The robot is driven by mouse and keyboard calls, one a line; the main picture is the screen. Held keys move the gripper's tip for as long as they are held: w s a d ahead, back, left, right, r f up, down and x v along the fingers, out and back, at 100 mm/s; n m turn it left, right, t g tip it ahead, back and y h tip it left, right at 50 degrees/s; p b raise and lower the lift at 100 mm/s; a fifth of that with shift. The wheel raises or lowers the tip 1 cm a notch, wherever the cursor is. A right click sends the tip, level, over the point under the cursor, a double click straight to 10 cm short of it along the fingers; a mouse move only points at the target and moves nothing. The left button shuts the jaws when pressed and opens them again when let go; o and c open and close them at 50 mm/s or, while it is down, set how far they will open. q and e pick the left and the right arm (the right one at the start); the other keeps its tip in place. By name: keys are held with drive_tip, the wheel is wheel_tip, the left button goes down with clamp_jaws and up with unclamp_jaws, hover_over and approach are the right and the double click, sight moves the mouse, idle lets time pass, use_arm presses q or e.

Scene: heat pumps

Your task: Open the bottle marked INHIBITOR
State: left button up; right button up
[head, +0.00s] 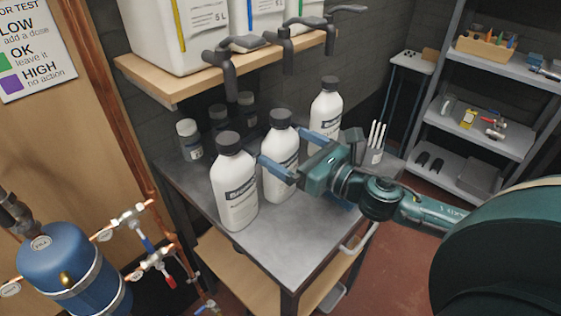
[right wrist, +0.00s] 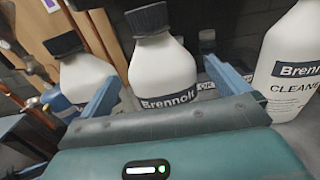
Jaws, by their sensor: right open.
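Three white bottles with black caps and dark Brennolt labels stand upright on the grey bench: a front one (head: 236,185), a middle one (head: 281,165) and a back one (head: 326,105). I cannot read INHIBITOR on any. In the right wrist view the right-hand bottle (right wrist: 292,70) reads CLEANER, cut off. My right gripper (head: 282,147) is open, its blue fingers around or just before the middle bottle, which shows between them in the right wrist view (right wrist: 161,75). Its lower label is hidden by the gripper. Contact cannot be told. My left gripper is not in view.
Smaller bottles (head: 190,140) stand at the bench's back. A wooden shelf (head: 160,84) with white containers and dark taps overhangs it. A cup with white strips (head: 374,148) stands at the right. The bench front (head: 285,245) is clear. Copper pipes and a blue vessel (head: 68,262) are left.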

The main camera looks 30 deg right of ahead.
sight(274, 137)
drive_tip(key=p+x, duration=0.1)
drive_tip(key=x, duration=0.3)
drive_tip(key=shift+r, duration=0.1)
drive_tip(key=shift+w+a, duration=0.1)
drive_tip(key=shift+w, duration=0.35)
drive_tip(key=shift+c, duration=0.2)
drive_tip(key=c, duration=1.8)
drive_tip(key=shift+c, duration=0.4)
drive_tip(key=shift+r+p, duration=0.15)
drive_tip(key=shift+p, duration=0.25)
